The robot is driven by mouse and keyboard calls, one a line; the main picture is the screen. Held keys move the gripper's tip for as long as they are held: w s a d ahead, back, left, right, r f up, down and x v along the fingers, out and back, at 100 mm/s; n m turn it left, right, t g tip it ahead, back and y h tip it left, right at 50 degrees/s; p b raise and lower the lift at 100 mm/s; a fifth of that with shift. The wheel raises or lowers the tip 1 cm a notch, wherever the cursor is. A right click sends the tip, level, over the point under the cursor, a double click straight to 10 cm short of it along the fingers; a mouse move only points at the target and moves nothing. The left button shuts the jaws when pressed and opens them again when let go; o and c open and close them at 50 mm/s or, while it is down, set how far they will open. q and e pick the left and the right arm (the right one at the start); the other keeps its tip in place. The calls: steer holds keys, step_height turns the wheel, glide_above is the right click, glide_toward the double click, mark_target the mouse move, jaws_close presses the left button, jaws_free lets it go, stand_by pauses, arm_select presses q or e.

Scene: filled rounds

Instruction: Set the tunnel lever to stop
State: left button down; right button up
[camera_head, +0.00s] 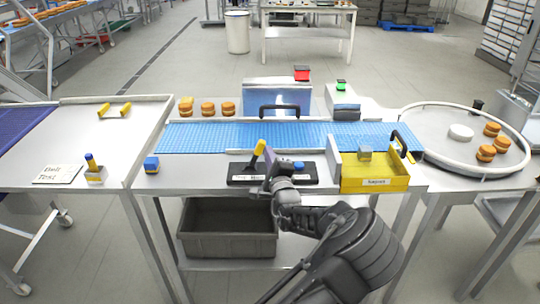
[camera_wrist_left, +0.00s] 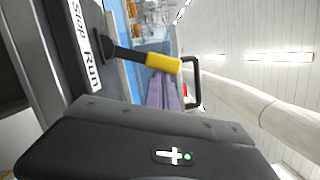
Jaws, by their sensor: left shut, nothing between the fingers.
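The tunnel lever (camera_head: 259,148) has a yellow grip on a dark stem and stands on a black panel (camera_head: 233,168) at the front of the blue belt. In the left wrist view its yellow grip (camera_wrist_left: 163,63) leans toward the Run side of a white label (camera_wrist_left: 84,45) reading Stop and Run. In the head view the lever leans to the right. My left gripper (camera_head: 270,162) is shut and empty, just right of the lever. Its fingers (camera_wrist_left: 166,93) show close beside the grip; I cannot tell whether they touch it. My right gripper is out of view.
A blue knob (camera_head: 298,166) sits on the panel right of my gripper. A yellow bin (camera_head: 375,184) stands further right, and a black handle (camera_head: 279,107) rises behind.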

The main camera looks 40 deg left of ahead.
arm_select(q)
steer(key=shift+s+a+r+n+g+p, duration=0.15)
steer(key=shift+s+a+r+n+p, duration=0.2)
steer(key=shift+n, duration=0.3)
steer(key=shift+s+a+r+n+g+p, duration=0.15)
steer(key=shift+a+r+n, duration=0.25)
steer(key=shift+n, duration=0.25)
steer(key=shift+s+a+r+n+g+h, duration=0.35)
steer(key=shift+s+a+n, duration=0.35)
steer(key=shift+n, duration=0.5)
steer(key=shift+s+a+r+n+p, duration=0.15)
steer(key=shift+s+a+n+p, duration=0.25)
steer(key=shift+a+n, duration=0.3)
steer(key=shift+s+a+n+h, duration=0.35)
steer(key=shift+a+n, duration=0.1)
steer(key=shift+n, duration=0.3)
steer(key=shift+s+a+n+h, duration=0.2)
steer(key=shift+s+a+n, duration=0.2)
steer(key=shift+n, duration=0.35)
